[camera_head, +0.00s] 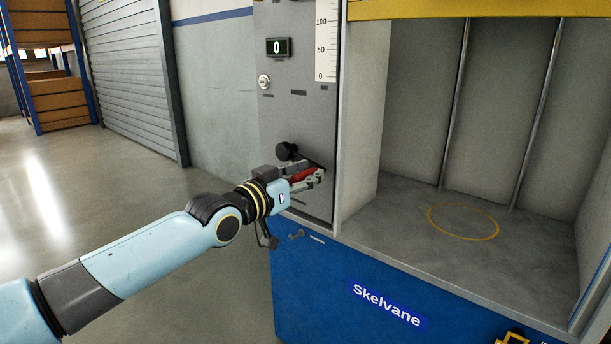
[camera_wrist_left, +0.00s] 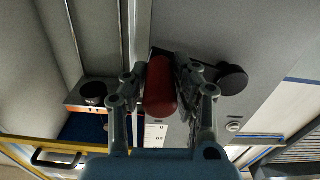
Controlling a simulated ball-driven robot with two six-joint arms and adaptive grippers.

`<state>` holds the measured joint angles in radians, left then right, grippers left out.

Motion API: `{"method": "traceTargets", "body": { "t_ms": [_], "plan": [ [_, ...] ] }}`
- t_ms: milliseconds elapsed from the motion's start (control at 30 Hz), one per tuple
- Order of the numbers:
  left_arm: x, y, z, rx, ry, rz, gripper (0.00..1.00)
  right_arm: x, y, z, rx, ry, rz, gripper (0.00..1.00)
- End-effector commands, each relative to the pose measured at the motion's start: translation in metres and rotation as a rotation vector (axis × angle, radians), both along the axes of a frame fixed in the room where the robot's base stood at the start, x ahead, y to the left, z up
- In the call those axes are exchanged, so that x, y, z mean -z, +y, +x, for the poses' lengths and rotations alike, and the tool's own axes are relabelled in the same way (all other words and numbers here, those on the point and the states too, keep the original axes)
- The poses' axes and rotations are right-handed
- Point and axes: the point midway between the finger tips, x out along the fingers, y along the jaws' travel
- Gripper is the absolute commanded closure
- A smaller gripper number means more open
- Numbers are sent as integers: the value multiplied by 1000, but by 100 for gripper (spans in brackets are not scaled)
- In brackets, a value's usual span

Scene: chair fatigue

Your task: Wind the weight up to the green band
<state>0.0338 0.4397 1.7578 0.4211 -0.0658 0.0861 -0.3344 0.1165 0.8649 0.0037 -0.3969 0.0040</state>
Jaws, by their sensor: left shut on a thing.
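My left gripper (camera_head: 310,176) is at the grey front panel, shut on the red crank handle (camera_head: 303,174). In the left wrist view the red handle (camera_wrist_left: 161,88) lies between the two fingers. A black round knob (camera_head: 287,151) sits at the other end of the dark crank arm, up and left of the grip. The scale (camera_head: 327,42) shows marks from 0 to 100; no green band shows on it. The display (camera_head: 278,47) reads 0. I cannot identify the weight for certain; a grey block with a black round part (camera_wrist_left: 92,94) shows in the wrist view. My right gripper is out of view.
The open bay (camera_head: 400,215) on the right has two upright rods and a yellow ring (camera_head: 462,222) on its floor. A blue base marked Skelvane (camera_head: 388,304) is below. Shelves with boxes (camera_head: 58,92) stand far left. The floor at left is clear.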

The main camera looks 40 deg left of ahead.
Motion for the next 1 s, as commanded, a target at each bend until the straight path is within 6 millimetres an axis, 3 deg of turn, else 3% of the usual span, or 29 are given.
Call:
{"method": "traceTargets", "body": {
  "t_ms": [33, 133, 500, 533, 700, 1000],
  "plan": [
    [-15, -1, 0, 0, 1, -62, 100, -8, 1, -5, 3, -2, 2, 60],
    [-26, -2, 0, 1, 10, -179, 100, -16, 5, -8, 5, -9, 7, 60],
    [-27, -1, 0, 1, 18, -252, 100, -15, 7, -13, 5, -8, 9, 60],
    [-27, -1, 0, 1, 18, -252, 72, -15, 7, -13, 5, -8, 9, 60],
    [-26, -1, 0, 1, 18, -250, 51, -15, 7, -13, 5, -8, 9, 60],
    [-27, -1, 0, 1, 18, -249, 51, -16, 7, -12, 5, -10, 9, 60]
  ]
}}
